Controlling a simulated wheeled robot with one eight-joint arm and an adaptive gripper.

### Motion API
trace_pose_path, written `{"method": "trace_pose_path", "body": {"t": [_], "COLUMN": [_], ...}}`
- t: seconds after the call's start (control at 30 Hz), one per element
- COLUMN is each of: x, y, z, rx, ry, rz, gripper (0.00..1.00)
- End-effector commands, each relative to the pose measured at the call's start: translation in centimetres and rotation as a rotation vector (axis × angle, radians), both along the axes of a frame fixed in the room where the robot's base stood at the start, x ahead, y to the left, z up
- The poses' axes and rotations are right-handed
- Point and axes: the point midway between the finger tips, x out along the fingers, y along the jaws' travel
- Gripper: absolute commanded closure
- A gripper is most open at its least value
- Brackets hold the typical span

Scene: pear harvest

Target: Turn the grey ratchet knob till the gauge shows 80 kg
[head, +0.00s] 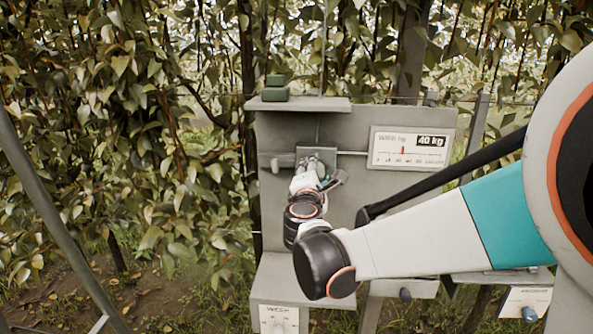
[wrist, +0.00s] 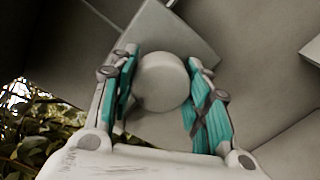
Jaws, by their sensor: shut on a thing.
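The grey ratchet knob (wrist: 162,84) shows in the wrist view as a round grey face between the two teal-padded fingers. My gripper (wrist: 164,92) is shut on it, one finger at each side. In the head view my gripper (head: 318,170) reaches the small plate on the grey board, and the knob is largely hidden behind it. The gauge (head: 412,149) is a white panel to the right of the knob, with "40 kg" in a dark box. A red mark stands on its scale near the middle.
The grey board (head: 352,203) carries the gauge. A green block (head: 275,92) lies on the ledge at its top. A box with a white dial label (head: 279,319) stands below, and another labelled panel (head: 526,301) is at lower right. Wires and leafy trees (head: 120,110) lie behind.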

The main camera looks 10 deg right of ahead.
Motion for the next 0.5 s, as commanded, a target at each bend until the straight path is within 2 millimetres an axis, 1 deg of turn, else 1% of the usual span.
{"method": "trace_pose_path", "body": {"t": [0.5], "x": [-0.08], "y": [-0.05], "z": [0.07], "rx": [0.467], "ry": [-0.151], "rz": [-0.001], "gripper": [0.80]}}
